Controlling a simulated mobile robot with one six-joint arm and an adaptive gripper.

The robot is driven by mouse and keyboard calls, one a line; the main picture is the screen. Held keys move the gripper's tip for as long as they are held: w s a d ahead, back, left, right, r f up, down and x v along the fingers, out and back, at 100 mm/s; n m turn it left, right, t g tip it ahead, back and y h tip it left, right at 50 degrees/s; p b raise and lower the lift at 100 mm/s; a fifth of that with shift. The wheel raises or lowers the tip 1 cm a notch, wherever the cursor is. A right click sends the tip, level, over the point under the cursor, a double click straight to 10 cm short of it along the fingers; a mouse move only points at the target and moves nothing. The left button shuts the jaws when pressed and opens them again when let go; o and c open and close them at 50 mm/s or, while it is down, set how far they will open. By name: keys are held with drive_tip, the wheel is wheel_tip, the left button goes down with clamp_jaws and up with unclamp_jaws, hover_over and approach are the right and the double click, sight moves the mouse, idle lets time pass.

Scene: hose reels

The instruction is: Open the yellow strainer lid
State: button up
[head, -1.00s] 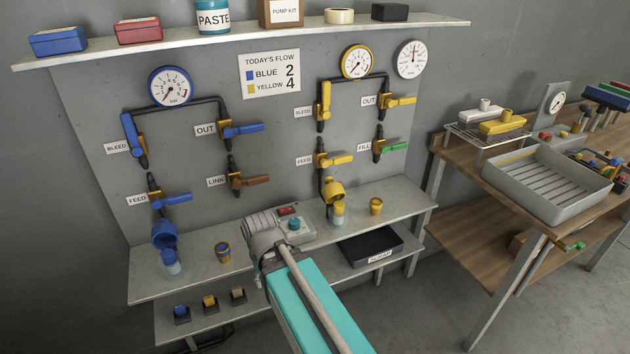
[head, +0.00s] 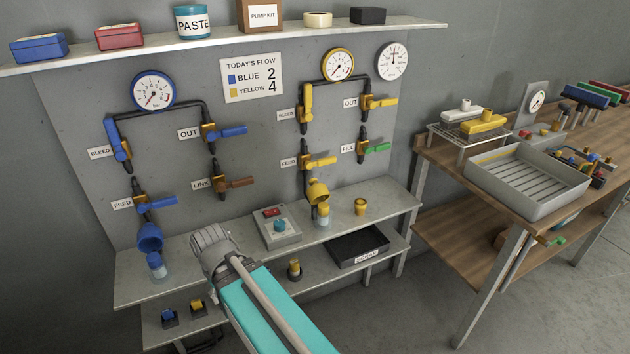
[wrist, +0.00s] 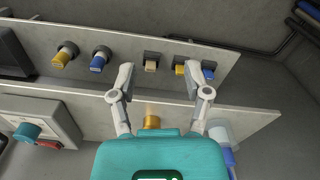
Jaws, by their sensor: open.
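The yellow strainer (head: 319,192) hangs below the yellow FEED valve at the board's right half, above a clear cup (head: 322,219). Its lid is too small to tell apart, so I cannot tell whether it is open or shut. It does not show in the wrist view. My gripper's body shows in the head view, well left of the yellow strainer and near the shelf's front edge; its fingers are hidden there. In the wrist view my gripper (wrist: 165,82) is open and empty, fingers spread. An orange-yellow cup (wrist: 152,122) appears beyond my gripper, partly covered by it.
A control box (head: 277,228) with a teal knob stands between my gripper and the yellow strainer. A yellow cup (head: 360,207) stands right of the strainer. The blue strainer (head: 150,237) hangs at the left. A black tray (head: 355,246) and several small fittings sit on the lower shelf.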

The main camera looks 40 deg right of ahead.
drive_tip(key=shift+o, duration=0.5)
drive_tip(key=shift+w+d+r, duration=0.1)
drive_tip(key=shift+r, duration=0.05)
drive_tip(key=m+t+h+p, duration=0.1)
drive_tip(key=m+t+p, duration=0.25)
drive_tip(key=p, duration=1.55)
approach(314, 179)
drive_tip(key=s+r+n, duration=0.1)
drive_tip(key=s+r, duration=0.1)
drive_tip(key=shift+r+t, duration=0.35)
drive_tip(key=shift+f, duration=0.1)
drive_tip(key=b+x, duration=1.3)
drive_tip(key=shift+w+f, duration=0.25)
